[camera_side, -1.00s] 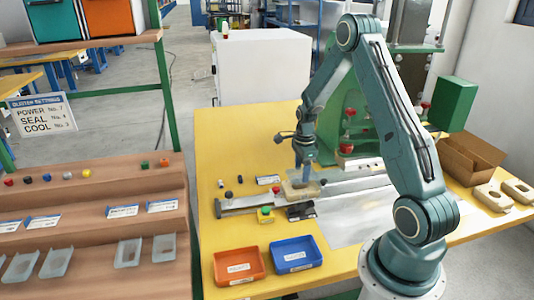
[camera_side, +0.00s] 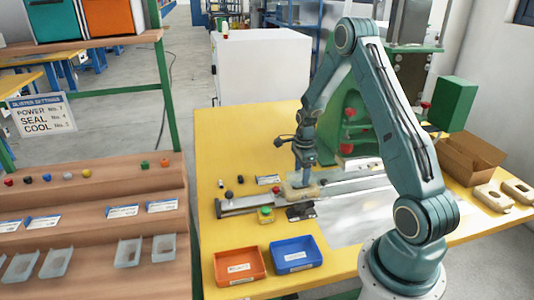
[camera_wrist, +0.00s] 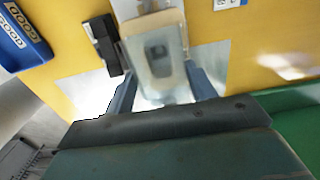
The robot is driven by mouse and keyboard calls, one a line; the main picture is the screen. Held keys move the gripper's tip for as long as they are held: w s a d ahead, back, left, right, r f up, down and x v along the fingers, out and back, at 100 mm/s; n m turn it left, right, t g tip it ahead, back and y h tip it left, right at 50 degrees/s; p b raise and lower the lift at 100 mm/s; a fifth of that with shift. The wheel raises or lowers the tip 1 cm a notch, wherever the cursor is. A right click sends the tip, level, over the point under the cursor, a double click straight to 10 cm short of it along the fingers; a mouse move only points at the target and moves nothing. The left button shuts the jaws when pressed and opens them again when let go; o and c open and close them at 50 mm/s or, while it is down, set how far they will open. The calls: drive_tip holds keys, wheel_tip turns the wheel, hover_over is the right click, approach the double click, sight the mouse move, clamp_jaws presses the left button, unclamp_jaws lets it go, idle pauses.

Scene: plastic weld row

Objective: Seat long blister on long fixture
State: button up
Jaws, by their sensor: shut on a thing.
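The long blister is a clear, shallow tray (camera_wrist: 158,48) with a recessed pocket, between my gripper's fingers in the wrist view. My gripper (camera_wrist: 163,90) is shut on it; in the side view my gripper (camera_side: 304,180) points down over the fixture. The long fixture is a tan block (camera_side: 299,195) on the grey rail, directly under the blister. The blister lies over the fixture, very close to its top or touching it. I cannot tell whether it is fully seated. In the side view the clear blister is hard to make out.
A grey rail (camera_side: 243,202) runs across the yellow table. A green press (camera_side: 352,130) stands behind. Tan blocks (camera_side: 491,198) lie right.

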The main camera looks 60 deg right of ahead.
drive_tip(key=shift+f, duration=1.4)
idle(1.4)
drive_tip(key=o, duration=0.9)
drive_tip(key=c, duration=0.5)
drive_tip(key=shift+o, duration=0.2)
drive_tip(key=shift+r, duration=0.15)
drive_tip(key=shift+r, duration=3.35)
